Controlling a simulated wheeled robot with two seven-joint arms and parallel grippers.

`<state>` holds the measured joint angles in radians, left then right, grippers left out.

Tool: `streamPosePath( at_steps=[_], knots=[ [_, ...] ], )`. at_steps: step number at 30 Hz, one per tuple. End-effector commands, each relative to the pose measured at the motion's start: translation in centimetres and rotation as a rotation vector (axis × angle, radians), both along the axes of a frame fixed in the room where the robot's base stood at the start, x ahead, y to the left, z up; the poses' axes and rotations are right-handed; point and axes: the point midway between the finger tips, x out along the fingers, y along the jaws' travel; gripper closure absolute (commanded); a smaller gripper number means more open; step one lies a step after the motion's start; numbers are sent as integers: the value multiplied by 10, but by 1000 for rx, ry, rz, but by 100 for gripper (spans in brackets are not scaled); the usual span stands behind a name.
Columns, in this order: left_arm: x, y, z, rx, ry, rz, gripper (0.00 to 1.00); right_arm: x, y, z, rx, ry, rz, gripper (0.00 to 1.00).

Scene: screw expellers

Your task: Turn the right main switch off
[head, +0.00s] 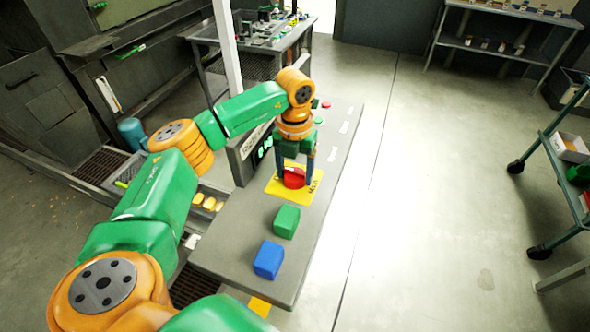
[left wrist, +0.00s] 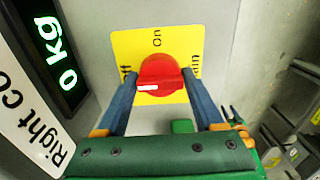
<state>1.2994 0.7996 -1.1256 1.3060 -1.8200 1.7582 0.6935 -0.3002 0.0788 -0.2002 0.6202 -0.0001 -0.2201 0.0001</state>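The right main switch is a red rotary knob (left wrist: 159,72) on a yellow plate (left wrist: 185,40), which reads "On" at the top, with partly hidden words at the left and right. The knob's bar lies crosswise, with a white mark on its left half in the left wrist view. The red knob (head: 293,178) also shows in the head view on the grey panel (head: 245,235). My left gripper (left wrist: 160,74) points down at it, with one blue finger on each side of the knob. The fingers are apart; I cannot tell whether they touch it. My right gripper is not in view.
A green block (head: 286,221) and a blue block (head: 268,259) are on the panel nearer me. A lit display (left wrist: 57,50) reading "0 kg" stands close beside the switch. A small red button (head: 326,104) is farther along. Open floor lies to the right.

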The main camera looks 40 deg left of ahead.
Motion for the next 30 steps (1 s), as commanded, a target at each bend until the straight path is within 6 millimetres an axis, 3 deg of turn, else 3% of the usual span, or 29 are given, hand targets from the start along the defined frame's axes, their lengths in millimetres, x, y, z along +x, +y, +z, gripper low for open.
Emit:
streamPosePath(
  at_steps=[1,3,12,21,30],
  knots=[
    [0,0,0,0,0,0,15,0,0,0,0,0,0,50],
    [0,0,0,0,0,-1,3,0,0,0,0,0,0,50],
    [1,0,3,0,-3,-1,3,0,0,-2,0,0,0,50],
    [1,0,60,-1,-4,-1,3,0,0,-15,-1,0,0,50],
    [0,0,71,0,0,-1,3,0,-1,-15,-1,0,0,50]
  ],
)
